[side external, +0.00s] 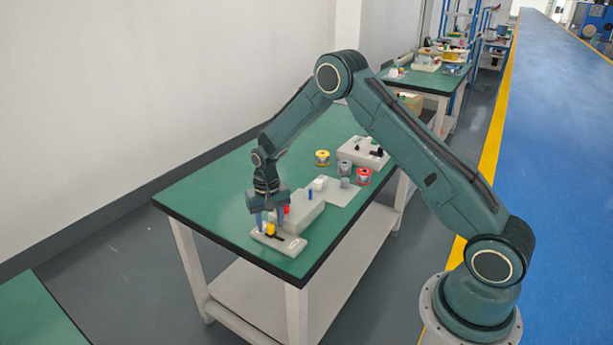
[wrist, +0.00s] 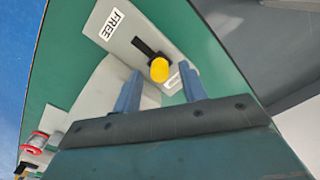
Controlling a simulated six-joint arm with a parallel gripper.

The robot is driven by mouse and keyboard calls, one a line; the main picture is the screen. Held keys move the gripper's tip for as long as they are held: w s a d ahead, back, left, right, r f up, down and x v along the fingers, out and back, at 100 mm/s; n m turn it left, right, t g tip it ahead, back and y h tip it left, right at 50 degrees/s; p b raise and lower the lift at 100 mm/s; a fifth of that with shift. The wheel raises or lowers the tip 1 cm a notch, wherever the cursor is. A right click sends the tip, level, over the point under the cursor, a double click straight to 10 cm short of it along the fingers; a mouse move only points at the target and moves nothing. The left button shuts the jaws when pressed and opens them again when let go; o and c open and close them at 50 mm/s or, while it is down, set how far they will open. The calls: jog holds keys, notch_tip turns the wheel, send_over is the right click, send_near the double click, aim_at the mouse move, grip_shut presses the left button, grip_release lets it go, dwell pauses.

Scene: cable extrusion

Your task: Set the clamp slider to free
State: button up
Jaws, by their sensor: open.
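The clamp slider is a yellow knob (wrist: 159,70) in a dark slot on a light grey plate (wrist: 110,35). A FREE label (wrist: 112,24) is at one end of the plate, and the knob sits at the slot's end away from it. In the side external view the yellow knob (side external: 270,229) stands on the plate near the table's front corner. My gripper (wrist: 160,88) is open, its two blue fingers apart on either side of the knob in the wrist view. In the side view my gripper (side external: 270,222) is low over the plate; contact with the knob cannot be told.
A grey block (side external: 300,212) with a red button (side external: 286,210) stands close behind the plate. Several spools, including a yellow one (side external: 322,157) and a red one (side external: 363,176), and a white box (side external: 362,152) are farther back. The green table's (side external: 200,195) left part is clear.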

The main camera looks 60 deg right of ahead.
aim_at(284, 240)
jog(key=shift+f, duration=0.5)
grip_shut()
jog(key=shift+s, duration=2.25)
grip_release()
